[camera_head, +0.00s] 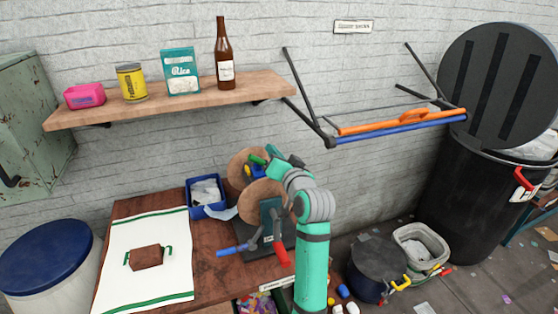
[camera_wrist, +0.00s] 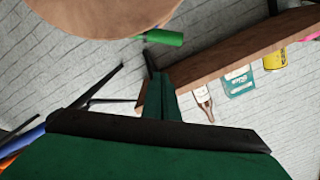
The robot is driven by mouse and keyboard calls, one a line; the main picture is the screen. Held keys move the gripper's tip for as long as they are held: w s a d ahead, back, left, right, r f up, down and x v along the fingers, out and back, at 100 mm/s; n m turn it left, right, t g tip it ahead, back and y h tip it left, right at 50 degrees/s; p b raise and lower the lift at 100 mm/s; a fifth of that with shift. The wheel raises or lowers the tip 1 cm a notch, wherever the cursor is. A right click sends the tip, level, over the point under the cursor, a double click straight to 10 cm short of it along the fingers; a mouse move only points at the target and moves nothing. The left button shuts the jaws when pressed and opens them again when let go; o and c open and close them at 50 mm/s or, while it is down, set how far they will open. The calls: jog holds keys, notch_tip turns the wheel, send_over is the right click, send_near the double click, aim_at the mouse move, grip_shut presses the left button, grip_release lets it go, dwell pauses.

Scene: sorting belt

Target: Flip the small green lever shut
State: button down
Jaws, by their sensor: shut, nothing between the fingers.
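The small green lever (camera_head: 257,160) shows in the head view as a short bright green handle beside the upper brown disc (camera_head: 236,163) of a machine on the bench. In the wrist view the green lever (camera_wrist: 165,37) pokes out from under the rim of a large brown disc (camera_wrist: 95,15). My gripper (camera_head: 271,152) is close to the lever in the head view, though my arm hides part of the machine. In the wrist view my gripper (camera_wrist: 161,78) has its fingers together and empty, below the lever and visibly apart from it in the picture.
The machine also has a blue handle (camera_head: 236,248) and a red handle (camera_head: 281,250). A blue bin (camera_head: 192,205) stands left of it, and a wooden shelf (camera_head: 170,104) with several goods is above. A folding rack (camera_head: 400,126) hangs on the right wall.

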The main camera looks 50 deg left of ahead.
aim_at(263, 162)
jog(key=shift+s+a+f, duration=0.4)
jog(key=shift+a+f, duration=0.2)
jog(key=shift+f, duration=0.2)
jog(key=shift+s+a+f, duration=0.35)
jog(key=shift+a+f, duration=0.2)
jog(key=shift+f, duration=0.25)
